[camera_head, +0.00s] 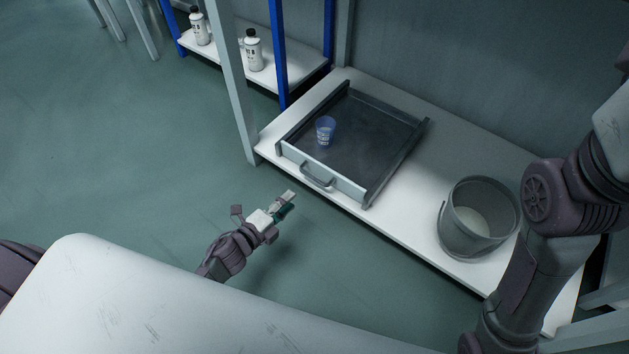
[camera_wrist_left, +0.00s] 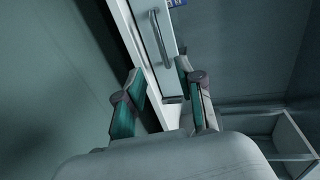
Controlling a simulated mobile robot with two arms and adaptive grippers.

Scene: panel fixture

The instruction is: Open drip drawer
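The drip drawer (camera_head: 350,181) is a dark, shallow tray with a pale front panel, set along the front edge of a white shelf. A grey bar handle (camera_head: 316,176) is on its front; the handle also shows in the left wrist view (camera_wrist_left: 160,36). A small blue translucent cup (camera_head: 325,131) stands upright inside the tray. My left gripper (camera_head: 287,203) is in front of the shelf, below and left of the handle, apart from it. In the left wrist view its fingers (camera_wrist_left: 160,74) are spread and empty, with the handle beyond them. My right gripper is not visible.
A grey bucket (camera_head: 474,235) stands on the white shelf (camera_head: 405,223) to the right of the drawer. A grey post (camera_head: 235,85) rises at the shelf's left corner. Two white bottles (camera_head: 254,50) stand on a blue-framed rack behind. Open floor lies left of the shelf.

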